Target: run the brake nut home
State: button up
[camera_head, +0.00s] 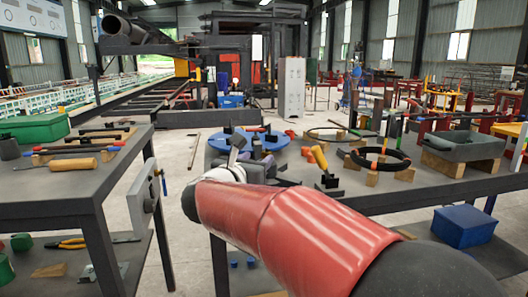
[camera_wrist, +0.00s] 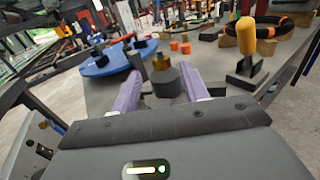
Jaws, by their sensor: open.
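My gripper (camera_wrist: 160,72) is open, with its two purple fingers apart and pointing over the dark bench top. Between the fingers in the wrist view stands a dark grey cylinder (camera_wrist: 167,82) with a brass-coloured piece (camera_wrist: 161,62) above or behind it. I cannot tell which part is the brake nut, or whether a finger touches the cylinder. A blue disc (camera_wrist: 106,61) with dark posts lies just beyond the left finger. In the head view the disc (camera_head: 220,140) is partly covered, and my red arm hides most of the gripper.
An upright yellow-orange handle (camera_wrist: 245,32) on a dark base stands right of the fingers. A black ring (camera_head: 382,158) rests on wooden blocks farther right. Small orange pieces (camera_wrist: 185,48) lie beyond the fingers. A tool bench (camera_head: 60,185) stands left, across a floor gap.

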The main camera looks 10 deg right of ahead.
aim_at(265, 153)
jog(key=p+x, duration=0.1)
jog(key=x, duration=0.6)
jog(key=shift+w+d, duration=0.15)
jog(key=shift+w, duration=0.05)
jog(key=shift+c, duration=0.2)
jog(key=c, duration=0.9)
